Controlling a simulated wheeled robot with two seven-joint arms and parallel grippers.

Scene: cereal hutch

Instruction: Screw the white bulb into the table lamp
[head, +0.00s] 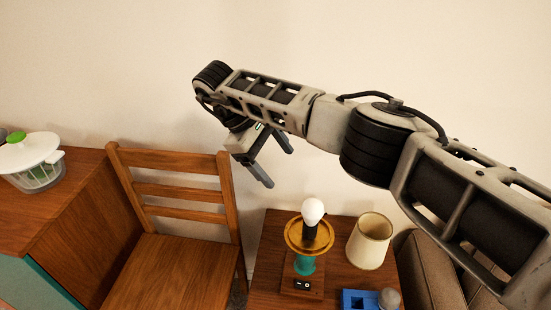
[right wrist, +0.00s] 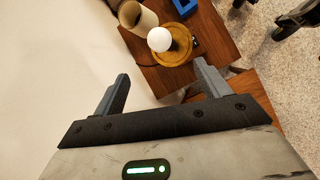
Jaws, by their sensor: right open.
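The white bulb (head: 313,211) stands upright at the top of the table lamp, in a dark socket above a gold dish (head: 310,235) with a teal stem (head: 306,264) and a wooden base. The bulb (right wrist: 159,39) and the gold dish (right wrist: 177,50) also show in the right wrist view, beyond the fingers. My right gripper (head: 276,163) is open and empty, raised above and to the left of the lamp, apart from it. Its two spread fingers (right wrist: 162,88) show in the right wrist view. How far the bulb is screwed in cannot be told. My left gripper is not in view.
A cream lampshade (head: 370,241) stands on the side table (head: 268,232) right of the lamp. A blue block (head: 357,300) and a grey ball are at the front. A wooden chair (head: 180,270) stands left. A salad spinner (head: 33,165) sits on the cabinet.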

